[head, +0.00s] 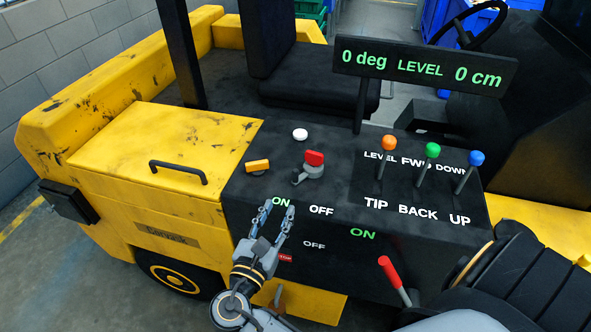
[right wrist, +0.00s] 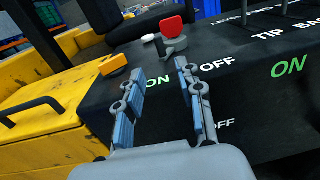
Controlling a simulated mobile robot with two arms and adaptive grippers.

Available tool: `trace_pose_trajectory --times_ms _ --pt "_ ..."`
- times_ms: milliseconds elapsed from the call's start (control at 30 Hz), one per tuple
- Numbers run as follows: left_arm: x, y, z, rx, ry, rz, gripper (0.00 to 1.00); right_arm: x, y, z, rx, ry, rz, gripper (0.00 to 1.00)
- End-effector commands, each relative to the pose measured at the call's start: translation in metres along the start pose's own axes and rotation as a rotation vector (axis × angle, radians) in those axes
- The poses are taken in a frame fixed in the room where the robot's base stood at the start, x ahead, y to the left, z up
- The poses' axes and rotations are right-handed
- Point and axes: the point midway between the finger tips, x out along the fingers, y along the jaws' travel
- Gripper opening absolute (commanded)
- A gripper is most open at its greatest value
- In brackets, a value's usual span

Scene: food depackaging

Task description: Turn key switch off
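A red-topped key switch (head: 314,159) with a grey base stands on the black console (head: 345,190), above white and green ON and OFF lettering on its front edge. It also shows in the right wrist view (right wrist: 172,28), beyond the fingertips. My right gripper (head: 279,207) is open and empty, in front of the console's front face and below and left of the switch in the head view. In the right wrist view its two blue-padded fingers (right wrist: 161,72) are spread apart, with the ON lettering between them. My left gripper is not in view.
An orange switch (head: 257,166) and a white button (head: 300,134) sit near the key switch. Levers with orange (head: 389,143), green (head: 432,150) and blue (head: 476,158) knobs stand at right. A red-handled lever (head: 393,272) sticks out below. A display (head: 424,70) stands behind.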

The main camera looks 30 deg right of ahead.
Motion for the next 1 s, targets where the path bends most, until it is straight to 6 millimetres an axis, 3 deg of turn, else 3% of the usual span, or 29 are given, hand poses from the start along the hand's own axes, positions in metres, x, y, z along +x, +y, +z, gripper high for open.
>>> trace_pose_trajectory --times_ms 533,733,1000 --pt "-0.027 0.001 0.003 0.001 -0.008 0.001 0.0 0.107 0.001 0.001 -0.001 0.0 0.002 0.37" --pt "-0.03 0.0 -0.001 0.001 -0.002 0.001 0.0 0.126 0.001 -0.001 0.001 0.002 0.003 0.37" --pt "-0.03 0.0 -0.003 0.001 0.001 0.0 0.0 0.129 0.001 -0.002 0.001 0.003 0.003 0.37"
